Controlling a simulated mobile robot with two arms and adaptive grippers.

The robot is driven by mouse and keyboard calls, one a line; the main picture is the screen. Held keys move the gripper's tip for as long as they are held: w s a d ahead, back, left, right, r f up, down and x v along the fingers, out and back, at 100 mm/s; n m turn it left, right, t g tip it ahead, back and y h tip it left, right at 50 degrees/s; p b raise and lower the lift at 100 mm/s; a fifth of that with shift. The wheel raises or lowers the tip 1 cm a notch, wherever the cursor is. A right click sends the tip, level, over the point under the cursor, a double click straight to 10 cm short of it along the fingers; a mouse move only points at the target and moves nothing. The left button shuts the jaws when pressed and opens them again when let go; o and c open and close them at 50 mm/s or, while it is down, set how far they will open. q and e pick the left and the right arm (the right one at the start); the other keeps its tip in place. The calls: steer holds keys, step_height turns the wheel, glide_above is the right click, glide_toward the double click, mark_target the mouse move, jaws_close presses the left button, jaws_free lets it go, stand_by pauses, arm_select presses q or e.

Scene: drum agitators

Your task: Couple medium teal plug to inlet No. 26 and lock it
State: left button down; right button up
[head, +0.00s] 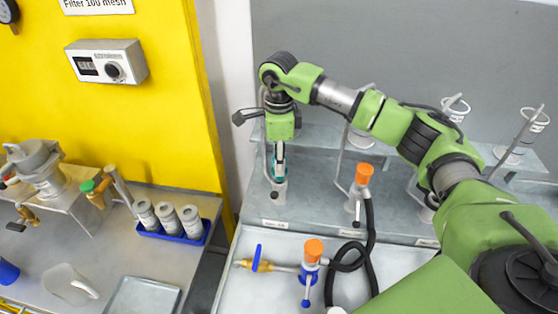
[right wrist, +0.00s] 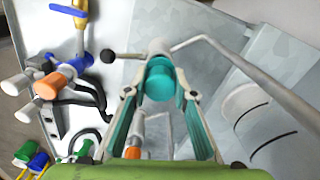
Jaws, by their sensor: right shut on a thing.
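The teal plug (right wrist: 160,82) sits between the fingers of my right gripper (right wrist: 160,97) in the right wrist view. The gripper is shut on it. A pale grey fitting (right wrist: 157,48) is in line with the plug's far end; I cannot tell whether they are locked together. A lever with a black ball end (right wrist: 108,57) sticks out beside that fitting. In the head view my right gripper (head: 279,158) points down over a grey inlet (head: 279,192) at the left end of the bench. The label (head: 274,224) in front is too small to read. My left gripper is not in view.
An orange plug (head: 364,173) with a black hose (head: 371,225) stands to the right. Another orange-topped fitting (head: 314,250) and a blue-handled brass valve (head: 257,257) lie in front. A blue tray (head: 180,238) with grey cylinders is on the left table.

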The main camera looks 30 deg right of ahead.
steer(key=shift+f+b, duration=0.8)
steer(key=shift+f, duration=0.3)
steer(key=shift+f, duration=0.35)
steer(key=o, duration=1.2)
steer(key=shift+o, duration=0.2)
steer(key=shift+r+p, duration=1.9)
steer(key=shift+r, duration=2.05)
